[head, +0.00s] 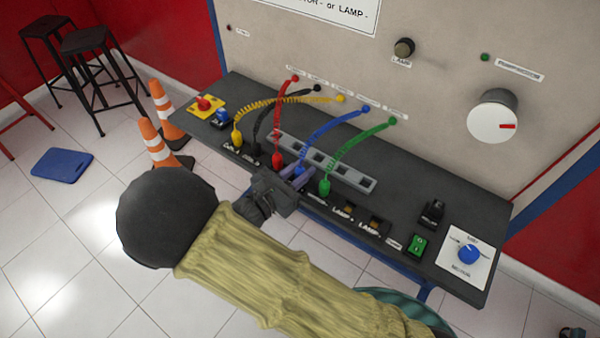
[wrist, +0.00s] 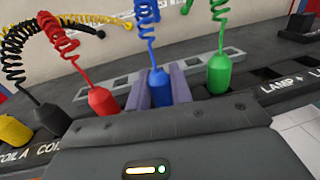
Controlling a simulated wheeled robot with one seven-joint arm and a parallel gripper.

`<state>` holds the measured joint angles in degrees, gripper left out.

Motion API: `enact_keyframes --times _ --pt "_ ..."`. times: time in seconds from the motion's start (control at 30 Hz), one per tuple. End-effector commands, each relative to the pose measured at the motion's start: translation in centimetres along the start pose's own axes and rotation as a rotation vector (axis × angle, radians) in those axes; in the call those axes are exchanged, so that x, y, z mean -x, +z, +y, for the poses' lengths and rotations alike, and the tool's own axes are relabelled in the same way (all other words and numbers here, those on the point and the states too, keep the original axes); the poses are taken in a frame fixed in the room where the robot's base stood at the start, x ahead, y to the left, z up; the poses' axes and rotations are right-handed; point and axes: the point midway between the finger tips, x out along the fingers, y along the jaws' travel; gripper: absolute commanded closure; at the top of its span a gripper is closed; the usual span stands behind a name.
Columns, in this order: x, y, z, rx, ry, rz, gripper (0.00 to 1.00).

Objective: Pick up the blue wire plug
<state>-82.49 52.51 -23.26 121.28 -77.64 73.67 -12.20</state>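The blue wire plug (wrist: 160,90) stands upright on the dark panel ledge, between the red plug (wrist: 103,101) and the green plug (wrist: 219,75). In the head view the blue plug (head: 299,170) is partly hidden by my gripper (head: 297,177). In the wrist view my gripper's two purple-grey fingers (wrist: 160,84) flank the blue plug, one on each side, very near it. I cannot tell whether they press on it. The blue coiled wire (head: 335,122) runs up from the plug to the board.
Black (head: 254,147) and yellow (head: 237,139) plugs stand further left. A grey strip with square openings (head: 345,173) lies behind the plugs. Switches and a blue knob (head: 469,254) sit on the right of the ledge. Orange cones (head: 154,142) stand on the floor at left.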

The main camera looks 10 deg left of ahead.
Motion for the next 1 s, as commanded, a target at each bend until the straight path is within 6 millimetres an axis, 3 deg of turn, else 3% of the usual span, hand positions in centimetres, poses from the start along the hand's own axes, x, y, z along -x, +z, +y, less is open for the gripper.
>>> enact_keyframes --times 0.43,0.83,1.0 --pt "0.1 0.9 0.1 -0.002 0.002 0.001 1.00" --pt "0.0 7.8 0.0 -0.005 0.001 0.002 1.00" --pt "0.0 9.7 0.0 -0.002 0.001 0.001 1.00"
